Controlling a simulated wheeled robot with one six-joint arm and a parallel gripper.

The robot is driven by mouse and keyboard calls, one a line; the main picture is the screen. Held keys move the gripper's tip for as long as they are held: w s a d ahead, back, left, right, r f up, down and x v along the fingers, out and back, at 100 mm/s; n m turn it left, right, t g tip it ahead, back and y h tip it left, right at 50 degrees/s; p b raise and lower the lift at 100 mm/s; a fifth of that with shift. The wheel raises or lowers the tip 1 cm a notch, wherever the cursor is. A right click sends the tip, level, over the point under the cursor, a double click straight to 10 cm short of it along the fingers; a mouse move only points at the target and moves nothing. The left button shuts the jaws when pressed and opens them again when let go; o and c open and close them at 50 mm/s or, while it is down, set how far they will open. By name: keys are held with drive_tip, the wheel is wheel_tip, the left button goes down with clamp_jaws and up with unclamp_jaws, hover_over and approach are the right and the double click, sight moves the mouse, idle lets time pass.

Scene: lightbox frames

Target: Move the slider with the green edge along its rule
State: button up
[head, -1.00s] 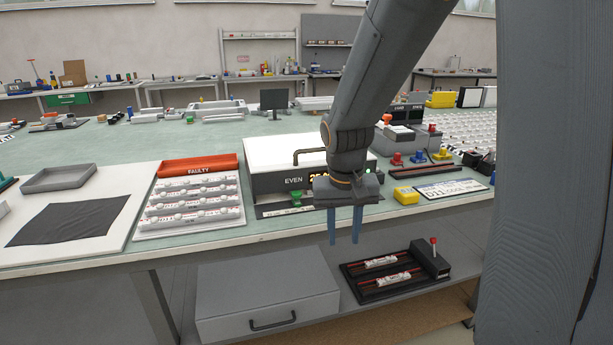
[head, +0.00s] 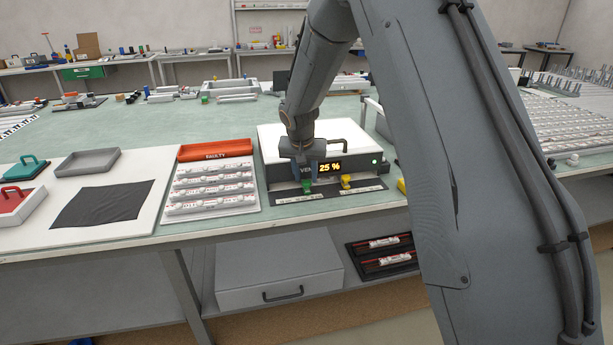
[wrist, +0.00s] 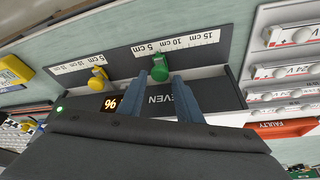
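The green-edged slider (head: 307,187) is a small green knob on the dark front ledge of a white and dark box (head: 312,133) marked EVEN. The box display reads 25 %. Its white rule (head: 299,198) lies in front of it. In the wrist view the green slider (wrist: 160,69) stands beside the rule (wrist: 176,41), roughly between the 5 cm and 10 cm marks. My gripper (wrist: 160,76) is open, with its two blue-grey fingertips on either side of the green slider or just short of it. I cannot tell whether they touch it. My gripper (head: 304,174) partly covers the box label.
A yellow slider (head: 347,181) with its own rule (head: 360,190) stands to the right on the same ledge. A rack of white modules (head: 209,188) and a red FAULTY tray (head: 215,149) are close on the left. A handle (head: 325,145) rises from the box top.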

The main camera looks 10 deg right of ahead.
drive_tip(key=shift+x, duration=1)
clamp_jaws()
